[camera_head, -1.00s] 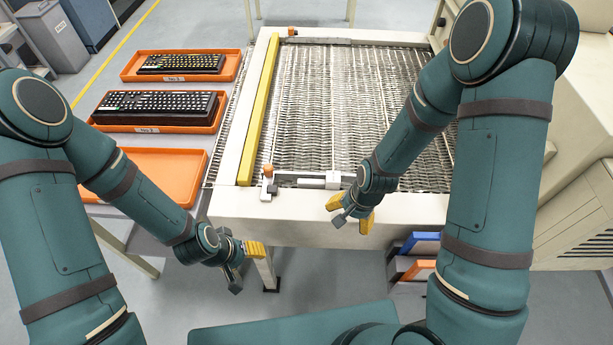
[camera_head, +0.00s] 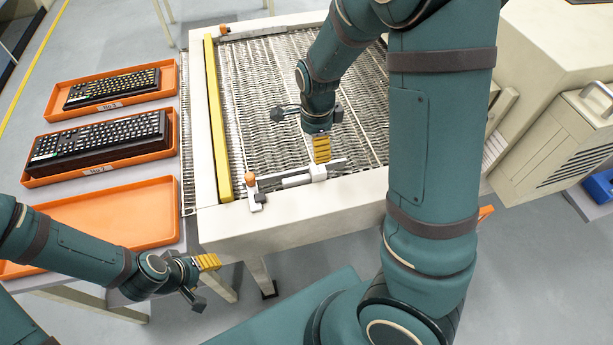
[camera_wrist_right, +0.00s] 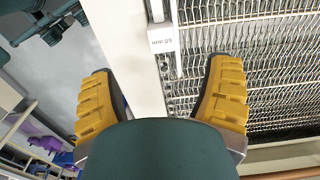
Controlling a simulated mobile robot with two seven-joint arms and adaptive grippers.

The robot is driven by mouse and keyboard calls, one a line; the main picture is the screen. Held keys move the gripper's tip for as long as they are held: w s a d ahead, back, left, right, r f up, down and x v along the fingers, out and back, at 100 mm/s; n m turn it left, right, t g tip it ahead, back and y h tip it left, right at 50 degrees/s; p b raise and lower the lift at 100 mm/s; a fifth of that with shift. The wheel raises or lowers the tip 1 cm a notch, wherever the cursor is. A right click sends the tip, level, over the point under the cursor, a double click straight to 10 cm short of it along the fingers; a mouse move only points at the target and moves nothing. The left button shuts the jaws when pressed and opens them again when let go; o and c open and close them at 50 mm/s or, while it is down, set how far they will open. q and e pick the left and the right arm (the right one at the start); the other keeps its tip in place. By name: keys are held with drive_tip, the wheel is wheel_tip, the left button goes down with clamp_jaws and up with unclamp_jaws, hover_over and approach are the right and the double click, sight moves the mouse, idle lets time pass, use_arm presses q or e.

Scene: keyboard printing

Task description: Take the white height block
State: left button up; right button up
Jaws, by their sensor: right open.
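The white height block (camera_head: 318,172) sits on the metal crossbar (camera_head: 290,182) at the front of the conveyor bed. In the right wrist view a white labelled piece (camera_wrist_right: 163,42), apparently the block, shows between and beyond my fingers. My right gripper (camera_head: 321,156) points down just above and behind the block.
A yellow rail (camera_head: 218,130) runs along the bed's left side. An orange knob (camera_head: 250,180) stands at the crossbar's left end. Two orange trays hold keyboards (camera_head: 100,140); a third orange tray (camera_head: 130,215) is empty. The white front ledge (camera_head: 290,222) is clear.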

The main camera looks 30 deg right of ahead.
sight(316, 168)
wheel_tip(316, 168, down, 6)
drive_tip(key=shift+f+b, duration=0.25)
drive_tip(key=shift+b, duration=0.55)
wheel_tip(316, 168, down, 5)
drive_tip(key=shift+d+f+b, duration=0.1)
drive_tip(key=shift+d+b, duration=0.05)
drive_tip(key=shift+b, duration=0.75)
clamp_jaws()
